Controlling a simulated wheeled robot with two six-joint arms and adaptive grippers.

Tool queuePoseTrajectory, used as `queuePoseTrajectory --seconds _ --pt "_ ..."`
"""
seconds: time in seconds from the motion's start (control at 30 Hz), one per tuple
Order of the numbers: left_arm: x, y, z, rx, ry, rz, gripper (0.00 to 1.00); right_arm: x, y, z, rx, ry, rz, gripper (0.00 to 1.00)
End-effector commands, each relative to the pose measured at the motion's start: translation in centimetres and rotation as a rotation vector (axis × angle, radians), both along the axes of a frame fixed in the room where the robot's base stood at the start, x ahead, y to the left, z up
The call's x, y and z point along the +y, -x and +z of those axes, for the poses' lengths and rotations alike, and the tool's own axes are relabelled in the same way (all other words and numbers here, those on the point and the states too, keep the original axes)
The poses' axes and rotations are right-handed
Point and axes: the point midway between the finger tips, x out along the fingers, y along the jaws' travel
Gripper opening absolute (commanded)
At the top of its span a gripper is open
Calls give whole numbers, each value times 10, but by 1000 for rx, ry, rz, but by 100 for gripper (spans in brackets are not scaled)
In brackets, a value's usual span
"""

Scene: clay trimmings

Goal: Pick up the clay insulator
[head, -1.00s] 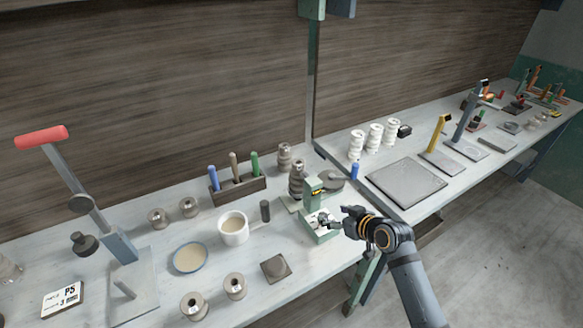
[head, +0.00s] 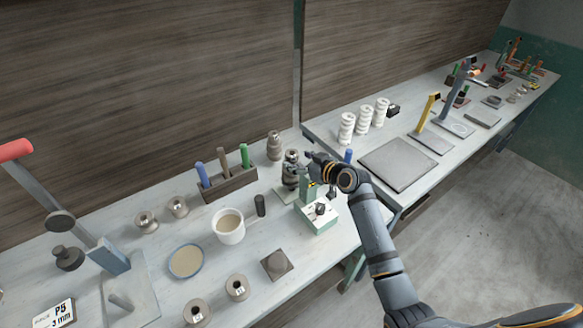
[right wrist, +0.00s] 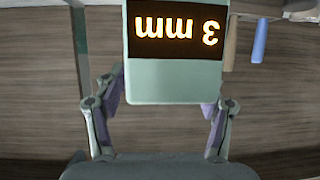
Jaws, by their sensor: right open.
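A grey-brown ribbed clay insulator (head: 291,172) stands upright beside a pale green gauge (head: 318,217) on the near bench. A second ribbed one (head: 274,147) stands just behind it. My right gripper (head: 312,166) is open at the right of the front insulator, over the gauge; from the head view I cannot tell whether it touches either. In the right wrist view its spread fingers (right wrist: 160,98) frame the gauge's display (right wrist: 178,35), which reads "3 mm" upside down. No insulator is clearly visible between them. My left gripper is not in view.
A tool rack (head: 226,183) with coloured handles stands left of the insulators. A white cup (head: 229,236), a dark cylinder (head: 260,206) and several clay spools stand nearer. White ribbed insulators (head: 364,116) stand on the far bench. A gap separates the benches.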

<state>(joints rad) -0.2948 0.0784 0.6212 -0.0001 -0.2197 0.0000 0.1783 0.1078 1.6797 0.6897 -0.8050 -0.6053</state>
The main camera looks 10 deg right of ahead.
Motion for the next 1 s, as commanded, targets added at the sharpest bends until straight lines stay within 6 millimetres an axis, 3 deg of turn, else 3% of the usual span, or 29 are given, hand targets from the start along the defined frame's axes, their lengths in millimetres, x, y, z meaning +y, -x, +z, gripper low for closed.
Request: queuePoseTrajectory --seconds 0.1,0.27,0.57,1.0 --pt "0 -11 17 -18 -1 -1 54 8 -18 3 1 -4 0 69" --pt "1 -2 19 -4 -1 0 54 16 -36 -9 1 -4 0 69" --pt "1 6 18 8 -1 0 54 18 -41 -13 0 0 0 69" --pt "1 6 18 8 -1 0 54 18 -40 -13 1 -1 1 10"
